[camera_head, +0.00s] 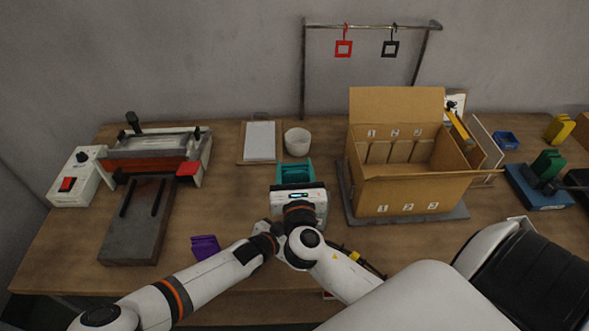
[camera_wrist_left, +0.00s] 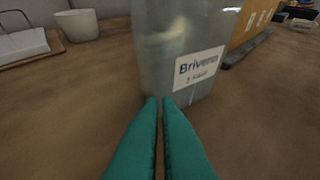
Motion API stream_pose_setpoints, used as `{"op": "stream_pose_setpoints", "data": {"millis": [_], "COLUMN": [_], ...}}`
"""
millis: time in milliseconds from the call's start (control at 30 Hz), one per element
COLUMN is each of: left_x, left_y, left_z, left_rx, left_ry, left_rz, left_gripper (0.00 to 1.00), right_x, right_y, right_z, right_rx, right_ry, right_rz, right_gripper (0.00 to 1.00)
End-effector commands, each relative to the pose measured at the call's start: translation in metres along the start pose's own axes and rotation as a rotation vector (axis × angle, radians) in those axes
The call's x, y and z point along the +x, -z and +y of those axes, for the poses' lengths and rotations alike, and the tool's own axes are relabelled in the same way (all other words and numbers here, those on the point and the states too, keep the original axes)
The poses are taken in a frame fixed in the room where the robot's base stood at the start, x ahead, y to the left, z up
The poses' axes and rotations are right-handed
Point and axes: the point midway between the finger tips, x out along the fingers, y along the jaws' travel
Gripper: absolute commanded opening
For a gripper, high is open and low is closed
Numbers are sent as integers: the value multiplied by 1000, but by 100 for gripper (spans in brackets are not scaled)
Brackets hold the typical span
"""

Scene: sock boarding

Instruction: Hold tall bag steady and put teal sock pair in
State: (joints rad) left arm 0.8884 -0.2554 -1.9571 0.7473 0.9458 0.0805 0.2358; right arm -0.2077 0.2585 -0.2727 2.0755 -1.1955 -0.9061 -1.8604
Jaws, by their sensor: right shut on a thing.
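My right gripper (camera_head: 294,184) is in the middle of the head view, over the table. It is shut on the teal sock pair (camera_head: 293,172), which shows just beyond its white body. The tall bag (camera_wrist_left: 178,45) stands upright in the left wrist view, translucent, with a white "Brivero" label; its top is out of frame. In the head view my right gripper and arm hide the bag. My left gripper (camera_wrist_left: 160,103) has teal fingers, closed to a narrow gap, with their tips at the lower front of the bag. Whether they touch it cannot be told. The left gripper is hidden in the head view.
An open cardboard box (camera_head: 415,190) stands on a grey base right of my grippers. A white cup (camera_head: 297,142) and a clipboard (camera_head: 260,141) are behind them. A press (camera_head: 145,195) stands left. A purple folded piece (camera_head: 205,247) lies near the front edge.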

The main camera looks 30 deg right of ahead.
Motion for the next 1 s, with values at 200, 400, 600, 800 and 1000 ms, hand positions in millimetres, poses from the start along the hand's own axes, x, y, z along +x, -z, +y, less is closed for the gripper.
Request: {"op": "stream_pose_setpoints", "data": {"millis": [200, 400, 600, 800, 1000], "left_x": [0, 0, 0, 0, 0], "left_y": [0, 0, 0, 0, 0], "left_z": [0, 0, 0, 0, 0], "left_rx": [0, 0, 0, 0, 0], "left_ry": [0, 0, 0, 0, 0], "left_rz": [0, 1, 1, 0, 0], "left_gripper": [1, 34, 67, 73, 73], "right_x": [0, 0, 0, 0, 0], "right_y": [0, 0, 0, 0, 0], "right_z": [0, 0, 0, 0, 0], "right_rx": [0, 0, 0, 0, 0], "right_ry": [0, 0, 0, 0, 0], "right_rz": [0, 0, 0, 0, 0], "right_gripper": [31, 31, 31, 31, 31]}}
